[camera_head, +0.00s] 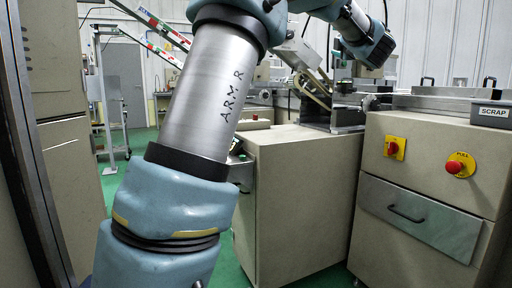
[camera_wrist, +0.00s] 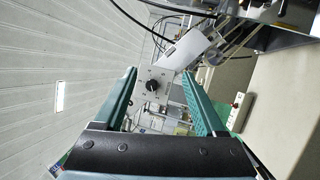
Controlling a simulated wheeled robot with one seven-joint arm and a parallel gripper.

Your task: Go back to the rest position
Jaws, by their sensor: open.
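My gripper (camera_wrist: 160,82) shows in the wrist view with its two green fingers spread apart. The fingers are open and nothing is held between them. In the head view my arm, marked "ARM R", rises through the middle and bends right at the top, above the machine. I cannot make out the gripper's fingers in that view.
A beige machine cabinet (camera_head: 300,190) stands right of my arm. Another cabinet (camera_head: 455,150) at the right has red buttons, a grey drawer (camera_head: 418,216) and a "SCRAP" label (camera_head: 493,112). A tall beige panel (camera_head: 70,165) stands at the left. Green floor shows between them.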

